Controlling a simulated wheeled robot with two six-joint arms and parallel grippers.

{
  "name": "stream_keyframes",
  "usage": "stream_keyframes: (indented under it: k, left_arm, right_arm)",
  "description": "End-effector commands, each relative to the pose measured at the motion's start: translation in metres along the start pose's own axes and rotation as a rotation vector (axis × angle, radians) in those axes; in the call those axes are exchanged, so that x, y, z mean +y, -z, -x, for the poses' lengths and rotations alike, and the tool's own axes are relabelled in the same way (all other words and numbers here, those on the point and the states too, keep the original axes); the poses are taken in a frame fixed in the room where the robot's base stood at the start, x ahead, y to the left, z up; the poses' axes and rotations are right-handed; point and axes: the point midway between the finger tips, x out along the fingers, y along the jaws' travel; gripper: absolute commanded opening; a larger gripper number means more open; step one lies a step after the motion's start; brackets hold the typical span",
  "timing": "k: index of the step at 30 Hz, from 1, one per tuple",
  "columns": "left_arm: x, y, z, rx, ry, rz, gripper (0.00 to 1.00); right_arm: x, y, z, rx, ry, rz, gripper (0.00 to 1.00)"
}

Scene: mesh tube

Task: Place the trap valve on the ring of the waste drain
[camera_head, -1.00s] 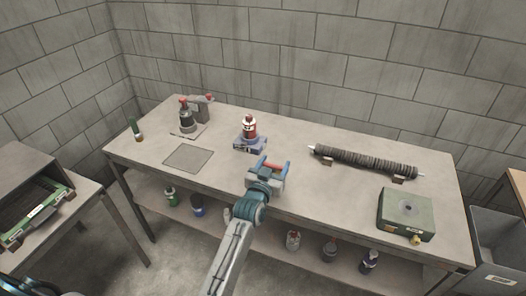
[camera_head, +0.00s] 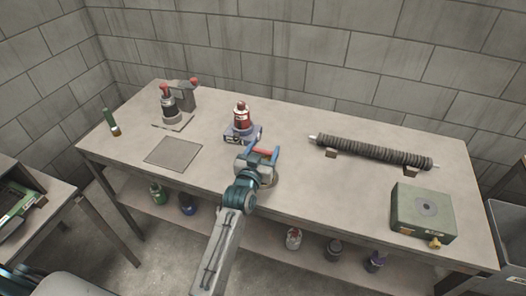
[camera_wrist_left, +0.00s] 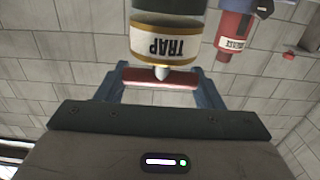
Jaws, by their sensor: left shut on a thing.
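My left gripper (camera_head: 263,157) is shut on the red bar-shaped handle of the trap valve (camera_wrist_left: 165,45), above the front middle of the table. The left wrist view is upside down and shows the valve hanging under the handle. It has a white stem, a yellow band with a "TRAP" label and a dark body. In the head view the gripper hides most of its body. A green box (camera_head: 407,211) with a round dark ring (camera_head: 427,208) on top stands at the right. It may be the waste drain; its label is unreadable. My right gripper is out of view.
A red bottle-like thing on a purplish base (camera_head: 242,118) stands just behind my gripper. A dark one with a red top (camera_head: 168,103) stands farther left. A ribbed tube (camera_head: 372,151) lies back right. The table (camera_head: 310,195) is clear between gripper and box.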

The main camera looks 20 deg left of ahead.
Motion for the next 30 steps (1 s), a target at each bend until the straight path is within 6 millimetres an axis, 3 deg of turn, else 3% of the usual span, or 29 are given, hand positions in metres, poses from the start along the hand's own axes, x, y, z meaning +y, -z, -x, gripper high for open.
stream_keyframes:
  k: [1,2,4,5,13,17,30]
  left_arm:
    - [0.0,-0.001,0.0,-0.003,0.0,0.0,0.2]
    - [0.0,-0.002,0.0,-0.005,0.0,0.0,0.67]
    - [0.0,-0.002,0.0,-0.005,0.0,0.0,0.81]
    - [0.0,-0.002,0.0,-0.005,0.0,0.0,0.83]
    - [0.0,-0.002,0.001,-0.004,0.0,0.0,0.83]
    - [0.0,-0.003,0.011,-0.005,0.0,0.0,0.83]
    - [0.0,-0.004,0.098,-0.006,0.0,0.0,0.83]
  right_arm:
    - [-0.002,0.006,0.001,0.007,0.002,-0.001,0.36]
    - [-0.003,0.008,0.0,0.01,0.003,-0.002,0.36]
    - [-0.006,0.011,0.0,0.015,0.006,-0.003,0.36]
    - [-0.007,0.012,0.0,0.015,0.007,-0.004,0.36]
    - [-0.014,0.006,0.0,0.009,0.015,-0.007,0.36]
    - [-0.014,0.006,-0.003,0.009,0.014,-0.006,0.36]
    - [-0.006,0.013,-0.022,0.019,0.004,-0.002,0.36]
